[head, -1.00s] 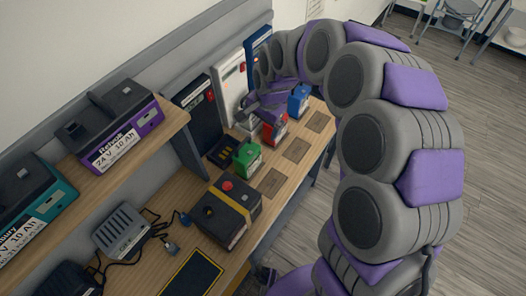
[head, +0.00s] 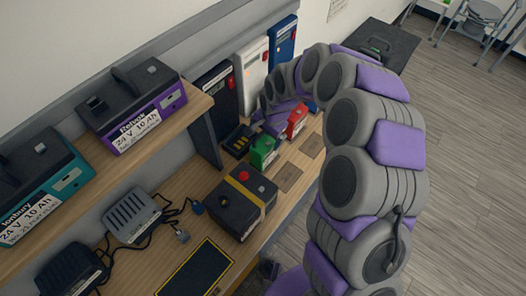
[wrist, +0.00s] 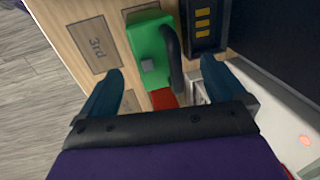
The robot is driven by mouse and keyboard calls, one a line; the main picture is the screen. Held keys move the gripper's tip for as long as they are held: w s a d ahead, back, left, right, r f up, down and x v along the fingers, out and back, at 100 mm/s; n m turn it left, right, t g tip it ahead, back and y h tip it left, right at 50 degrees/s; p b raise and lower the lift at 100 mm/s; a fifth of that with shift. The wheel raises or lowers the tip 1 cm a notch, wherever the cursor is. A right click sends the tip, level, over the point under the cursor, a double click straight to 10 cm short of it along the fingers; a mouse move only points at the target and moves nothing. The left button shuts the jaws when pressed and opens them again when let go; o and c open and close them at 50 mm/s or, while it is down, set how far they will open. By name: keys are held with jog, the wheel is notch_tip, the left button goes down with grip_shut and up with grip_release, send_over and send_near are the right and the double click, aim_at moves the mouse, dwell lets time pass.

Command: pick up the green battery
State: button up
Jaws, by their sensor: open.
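The green battery (head: 264,151) stands on the wooden bench, left of the red battery (head: 297,121) in the head view. In the wrist view the green battery (wrist: 152,50) shows its dark curved handle and a small grey block on its face. My gripper (wrist: 160,80) is open, its two teal fingers apart. The green battery lies ahead of and between the fingers, and I see no contact. In the head view my gripper is at the bench near the green and red batteries, partly hidden by my arm. A sliver of the red battery (wrist: 164,99) shows between the fingers.
A dark box with a yellow strap (head: 241,205) stands in front of the green battery. A black slotted holder (head: 239,141) is just behind it. Black, white and blue upright units line the wall. A shelf (head: 190,107) with purple and teal batteries overhangs the left.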

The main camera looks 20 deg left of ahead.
aim_at(264, 142)
jog(key=f, duration=0.3)
jog(key=shift+w+a+f+b, duration=0.1)
jog(key=shift+a+f+b, duration=0.1)
jog(key=shift+f+b, duration=0.2)
jog(key=shift+w+d+f, duration=0.1)
jog(key=shift+d+f, duration=0.25)
jog(key=shift+f, duration=0.05)
jog(key=shift+a, duration=0.5)
jog(key=c, duration=0.5)
jog(key=shift+d, duration=0.3)
jog(key=c, duration=0.7)
grip_shut()
jog(key=shift+a+r, duration=0.1)
